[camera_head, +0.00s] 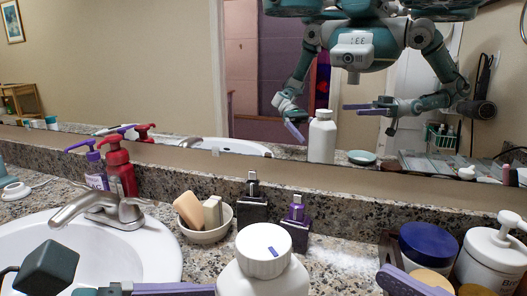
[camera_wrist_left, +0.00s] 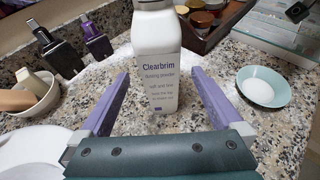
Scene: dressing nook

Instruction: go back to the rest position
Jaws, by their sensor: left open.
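My left gripper (camera_wrist_left: 161,78) is open in the wrist view, its two purple fingers apart. A white Clearbrim powder bottle (camera_wrist_left: 155,62) stands upright on the granite counter, in line with the gap between them. In the head view the bottle (camera_head: 265,262) is at bottom centre. Another purple finger, seemingly of my right gripper (camera_head: 402,281), shows at the bottom right. Its other finger is out of frame, so its opening is unclear.
The sink (camera_head: 140,250) and tap (camera_head: 100,208) are at left, beside red (camera_head: 119,165) and purple pump bottles (camera_head: 96,168). A soap bowl (camera_head: 205,232) and small dark bottles stand behind the powder bottle. Jars and a white pump bottle (camera_head: 490,255) crowd the right. A mirror spans the back.

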